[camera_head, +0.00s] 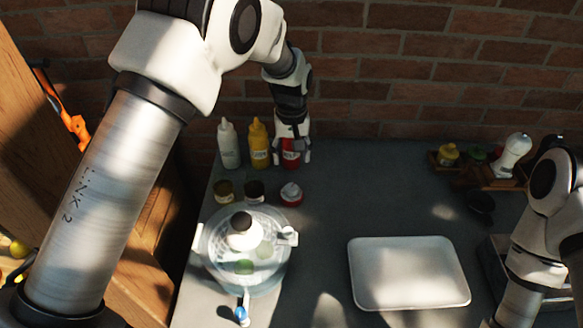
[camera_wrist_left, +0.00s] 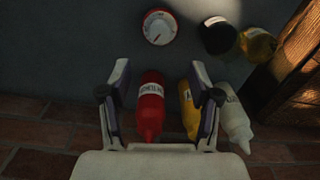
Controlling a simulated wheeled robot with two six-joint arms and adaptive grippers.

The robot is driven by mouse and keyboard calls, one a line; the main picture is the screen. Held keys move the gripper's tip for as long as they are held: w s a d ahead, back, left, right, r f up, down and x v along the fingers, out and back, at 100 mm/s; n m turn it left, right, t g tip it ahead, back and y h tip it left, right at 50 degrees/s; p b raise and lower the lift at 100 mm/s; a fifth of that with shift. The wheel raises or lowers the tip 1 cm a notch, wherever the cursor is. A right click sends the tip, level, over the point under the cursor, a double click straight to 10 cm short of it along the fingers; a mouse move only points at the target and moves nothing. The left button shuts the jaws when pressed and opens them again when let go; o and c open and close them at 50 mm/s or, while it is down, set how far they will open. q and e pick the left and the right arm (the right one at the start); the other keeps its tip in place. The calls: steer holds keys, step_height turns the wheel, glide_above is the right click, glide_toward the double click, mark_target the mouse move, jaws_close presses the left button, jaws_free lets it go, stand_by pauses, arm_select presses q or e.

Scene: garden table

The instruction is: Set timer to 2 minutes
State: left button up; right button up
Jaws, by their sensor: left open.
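The timer is a small white round dial with red on it (camera_wrist_left: 159,27), lying on the table beyond my fingertips in the left wrist view. In the head view it (camera_head: 291,194) sits in front of the red bottle. My left gripper (camera_head: 291,150) is open, its fingers pointing down at the back of the table. In the left wrist view my left gripper (camera_wrist_left: 158,78) has one finger on each side of the red bottle (camera_wrist_left: 151,100); I cannot tell whether they touch it. My right arm shows at the right edge, but its gripper is out of the picture.
A yellow bottle (camera_head: 258,144) and a white bottle (camera_head: 229,145) stand left of the red one. A clear round container (camera_head: 217,262) and a white tray (camera_head: 408,273) are nearer. A brick wall rises behind.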

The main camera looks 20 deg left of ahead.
arm_select(q)
steer(key=shift+r, duration=0.1)
steer(key=n+b, duration=0.1)
steer(key=b, duration=0.5)
glide_above(291, 187)
step_height(291, 187, down, 4)
steer(key=shift+f, duration=0.4)
steer(key=shift+w+f+p, duration=0.1)
steer(key=shift+f+p, duration=0.1)
steer(key=shift+p, duration=0.3)
step_height(291, 187, down, 6)
steer(key=shift+f+p, duration=0.2)
steer(key=shift+p, duration=0.75)
steer(key=shift+f, duration=0.2)
steer(key=c, duration=1.2)
